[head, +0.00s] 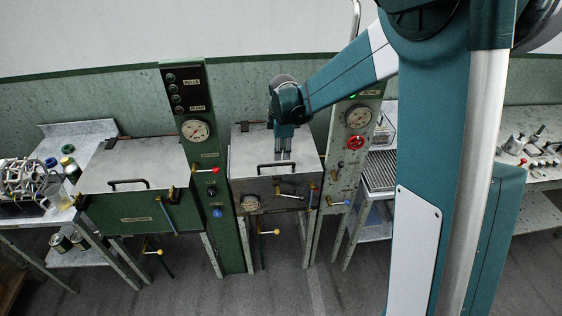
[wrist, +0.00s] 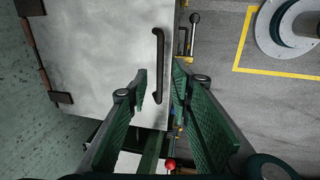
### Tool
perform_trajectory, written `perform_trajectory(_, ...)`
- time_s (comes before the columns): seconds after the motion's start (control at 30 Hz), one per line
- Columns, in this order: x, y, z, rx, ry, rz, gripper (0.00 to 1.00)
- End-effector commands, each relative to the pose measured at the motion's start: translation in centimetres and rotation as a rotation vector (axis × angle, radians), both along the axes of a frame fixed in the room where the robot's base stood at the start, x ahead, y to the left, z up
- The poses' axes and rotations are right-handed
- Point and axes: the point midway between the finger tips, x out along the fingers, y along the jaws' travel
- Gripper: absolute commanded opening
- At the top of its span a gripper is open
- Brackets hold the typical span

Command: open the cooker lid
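The cooker is the steel-fronted box (head: 270,190) in the middle of the head view, and its flat grey lid (head: 248,152) is closed. A black bar handle (head: 276,165) lies along the lid's front edge. My gripper (head: 283,155) points down over the lid, just behind the handle in that picture. In the wrist view, the lid (wrist: 100,50) fills the left, with the handle (wrist: 157,55) near its right edge. My gripper (wrist: 160,78) is open and empty there. Its fingers appear on either side of the handle's lower end; I cannot tell the height gap.
A similar green box (head: 150,213) with a closed lid stands to the left. Green gauge columns (head: 205,160) (head: 350,150) flank the cooker. A red-knobbed lever (wrist: 170,163) and a black-knobbed lever (wrist: 194,20) stand beside the lid. Dark hinges (wrist: 62,98) line its far edge.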

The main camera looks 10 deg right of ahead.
Motion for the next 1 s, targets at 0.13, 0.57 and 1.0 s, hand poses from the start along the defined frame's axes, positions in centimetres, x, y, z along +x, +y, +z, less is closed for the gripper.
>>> perform_trajectory(0.13, 0.2, 0.0, -1.0, 0.000, 0.000, 0.000, 0.23)
perform_trajectory(0.57, 1.1, 0.0, -5.3, 0.000, 0.000, 0.000, 0.23)
perform_trajectory(1.0, 1.3, 0.0, -7.0, 0.000, 0.000, 0.000, 0.23)
